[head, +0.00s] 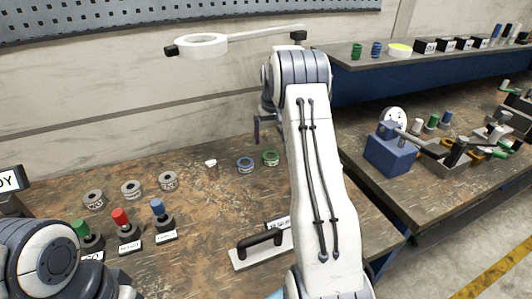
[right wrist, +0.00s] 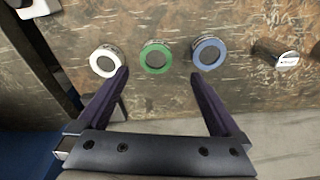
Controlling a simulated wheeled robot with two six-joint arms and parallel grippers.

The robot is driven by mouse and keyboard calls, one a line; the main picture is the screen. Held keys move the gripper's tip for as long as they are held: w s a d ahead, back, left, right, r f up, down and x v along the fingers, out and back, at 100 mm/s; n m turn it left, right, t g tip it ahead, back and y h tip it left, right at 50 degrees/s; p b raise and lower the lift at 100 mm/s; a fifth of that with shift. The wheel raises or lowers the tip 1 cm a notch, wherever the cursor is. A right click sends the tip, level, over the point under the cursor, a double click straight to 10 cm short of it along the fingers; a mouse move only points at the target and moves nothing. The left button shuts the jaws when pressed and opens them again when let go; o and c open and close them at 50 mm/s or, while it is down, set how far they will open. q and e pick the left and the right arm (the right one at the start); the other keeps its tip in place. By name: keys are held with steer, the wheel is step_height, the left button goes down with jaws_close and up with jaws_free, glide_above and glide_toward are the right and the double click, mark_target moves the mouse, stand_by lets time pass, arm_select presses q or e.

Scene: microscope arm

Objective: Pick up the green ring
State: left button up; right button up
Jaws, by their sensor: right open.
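The green ring (head: 270,158) lies flat on the brown worktop, just right of the blue ring (head: 245,165) in the head view. In the right wrist view the green ring (right wrist: 156,57) sits between the blue ring (right wrist: 209,53) and a white ring (right wrist: 106,61). My right gripper (right wrist: 160,74) is open and empty. Its two fingertips point at the green ring from either side, and the ring appears beyond them, apart from both. In the head view my right gripper (head: 257,131) shows as a dark finger above the rings, partly hidden by my arm. My left gripper is not in view.
Several grey rings (head: 131,189) and red, blue and green knobs (head: 120,217) stand at the left. A white-topped piece (head: 211,163) is left of the blue ring. A ring lamp (head: 201,46) overhangs the worktop. A black-handled plate (head: 262,249) lies in front.

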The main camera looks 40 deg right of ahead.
glide_above(271, 156)
steer(key=a, duration=0.1)
steer(key=f, duration=0.4)
steer(key=shift+s+f, duration=0.1)
steer(key=shift+s, duration=0.15)
steer(key=shift+d+f+p, duration=0.25)
steer(key=shift+f+p, duration=0.25)
steer(key=shift+f, duration=0.45)
steer(key=f, duration=0.3)
steer(key=f+p, duration=0.1)
steer(key=shift+w+d+f, duration=0.15)
steer(key=shift+w+d, duration=0.1)
steer(key=shift+w, duration=0.05)
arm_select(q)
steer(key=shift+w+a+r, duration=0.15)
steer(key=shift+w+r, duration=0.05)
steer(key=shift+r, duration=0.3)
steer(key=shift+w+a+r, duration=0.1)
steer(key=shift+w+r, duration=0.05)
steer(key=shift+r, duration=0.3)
arm_select(e)
steer(key=shift+c, duration=0.3)
jaws_close()
